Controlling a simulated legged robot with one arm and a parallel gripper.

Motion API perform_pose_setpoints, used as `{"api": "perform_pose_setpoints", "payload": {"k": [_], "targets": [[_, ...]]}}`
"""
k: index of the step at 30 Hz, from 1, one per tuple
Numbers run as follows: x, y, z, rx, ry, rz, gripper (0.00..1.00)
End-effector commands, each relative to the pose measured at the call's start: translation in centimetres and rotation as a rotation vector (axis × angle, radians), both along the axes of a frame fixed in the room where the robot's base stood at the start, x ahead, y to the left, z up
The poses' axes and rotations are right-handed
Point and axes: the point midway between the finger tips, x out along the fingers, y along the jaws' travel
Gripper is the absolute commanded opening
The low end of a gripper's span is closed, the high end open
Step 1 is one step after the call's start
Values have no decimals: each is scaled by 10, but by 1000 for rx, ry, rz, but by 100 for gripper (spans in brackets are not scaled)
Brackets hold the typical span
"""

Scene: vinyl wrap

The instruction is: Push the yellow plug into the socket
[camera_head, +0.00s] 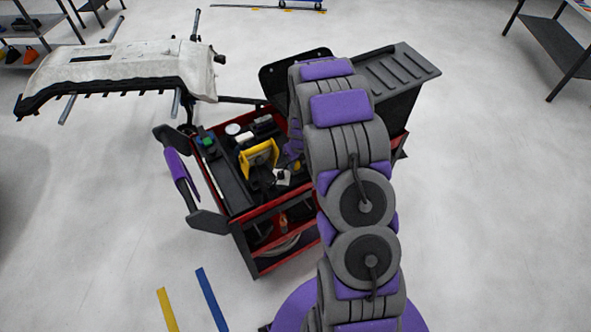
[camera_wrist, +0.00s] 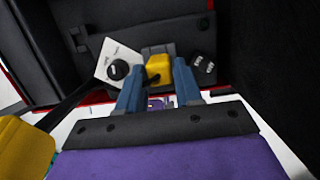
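In the wrist view the yellow plug (camera_wrist: 158,68) shows between the tips of my gripper's two blue fingers (camera_wrist: 159,76). Just beyond the plug is a grey block (camera_wrist: 158,49), which looks like the socket. The plug overlaps it in this view, so its depth in the block is unclear. In the head view I cannot make out the plug, the socket or my fingertips; my arm covers much of that side of the cart.
A white box with a black knob (camera_wrist: 108,62) stands left of the plug, a black block with switches (camera_wrist: 204,67) right. A yellow-framed object (camera_head: 258,154) stands on the red cart (camera_head: 247,220). A white panel on a stand (camera_head: 125,68) is left. Open floor surrounds the cart.

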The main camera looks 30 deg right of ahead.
Motion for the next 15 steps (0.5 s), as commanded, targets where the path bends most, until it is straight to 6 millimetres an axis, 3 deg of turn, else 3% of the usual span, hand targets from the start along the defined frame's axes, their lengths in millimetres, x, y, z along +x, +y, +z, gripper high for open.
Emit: {"api": "perform_pose_setpoints", "payload": {"k": [6,15], "targets": [[0,0,0,0,0,0,56],[0,0,2,0,0,0,56]]}}
